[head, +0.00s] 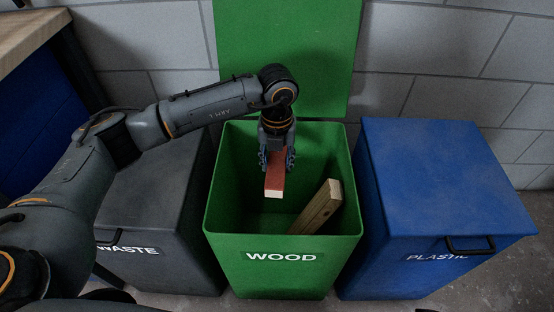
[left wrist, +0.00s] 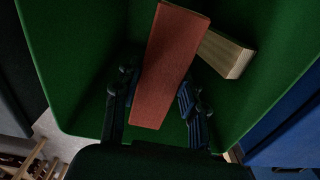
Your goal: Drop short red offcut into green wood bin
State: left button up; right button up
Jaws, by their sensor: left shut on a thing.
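The short red offcut (head: 274,183) is a red-painted block with a pale bare end. My left gripper (head: 276,160) is shut on it and holds it over the open mouth of the green wood bin (head: 283,247), inside the rim as seen from the head. In the left wrist view the red offcut (left wrist: 170,70) lies between the two fingers of the left gripper (left wrist: 158,100), with green bin walls around it. The bin's green lid (head: 285,55) stands open against the wall. My right gripper is not in view.
An unpainted batten (head: 318,207) leans inside the bin at the right and also shows in the left wrist view (left wrist: 228,54). A closed grey waste bin (head: 150,215) stands at left, a closed blue plastic bin (head: 440,180) at right. A workbench (head: 30,35) is at upper left.

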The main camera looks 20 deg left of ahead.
aim_at(277, 162)
pick_arm(q)
jog(key=o, duration=1.3)
notch_tip(277, 162, up, 12)
